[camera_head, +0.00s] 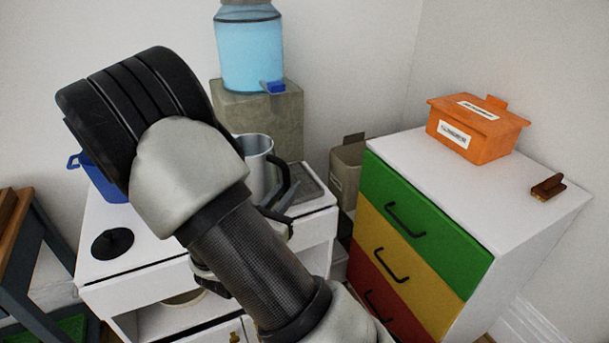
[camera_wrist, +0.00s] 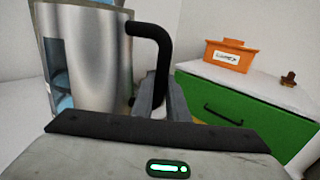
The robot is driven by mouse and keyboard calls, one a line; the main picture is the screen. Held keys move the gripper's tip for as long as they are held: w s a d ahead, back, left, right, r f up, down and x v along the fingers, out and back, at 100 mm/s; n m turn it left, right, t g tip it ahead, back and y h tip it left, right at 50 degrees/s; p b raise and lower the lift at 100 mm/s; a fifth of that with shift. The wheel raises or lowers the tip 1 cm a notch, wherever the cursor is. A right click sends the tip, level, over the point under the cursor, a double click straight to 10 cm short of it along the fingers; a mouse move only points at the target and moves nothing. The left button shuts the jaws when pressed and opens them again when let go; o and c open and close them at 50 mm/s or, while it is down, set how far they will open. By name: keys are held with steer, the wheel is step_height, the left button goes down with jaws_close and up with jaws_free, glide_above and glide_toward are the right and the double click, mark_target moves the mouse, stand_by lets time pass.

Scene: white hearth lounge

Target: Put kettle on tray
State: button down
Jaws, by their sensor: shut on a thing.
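The kettle (camera_head: 257,168) is a silver metal jug with a black handle, standing upright over the white counter and partly hidden by my arm. It fills the left of the wrist view (camera_wrist: 95,60), with its handle (camera_wrist: 150,29) to the right. My gripper (camera_head: 283,195) is shut on the handle; its fingers also show in the wrist view (camera_wrist: 160,100). A grey ridged tray (camera_head: 311,184) lies on the counter's right end, just right of the kettle. The kettle's bottom is hidden, so I cannot tell whether it touches anything.
A black round disc (camera_head: 112,243) lies on the white counter (camera_head: 150,250). A blue container (camera_head: 103,182) stands behind it. A water dispenser (camera_head: 248,50) on a stone block (camera_head: 262,115) is behind the kettle. A drawer cabinet (camera_head: 400,150) at right carries an orange box (camera_head: 475,130).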

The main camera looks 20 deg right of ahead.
steer(key=shift+f+b+x, duration=0.5)
steer(key=shift+f+x, duration=0.05)
steer(key=shift+x, duration=1.65)
steer(key=shift+f+b+x, duration=0.45)
steer(key=shift+f+x, duration=0.1)
steer(key=shift+x, duration=1.65)
steer(key=shift+f+b+x, duration=0.5)
steer(key=shift+f+x, duration=0.05)
steer(key=shift+x, duration=1.65)
steer(key=shift+f, duration=0.15)
steer(key=c, duration=1.7)
jaws_free()
steer(key=shift+f, duration=0.1)
steer(key=shift+c, duration=0.2)
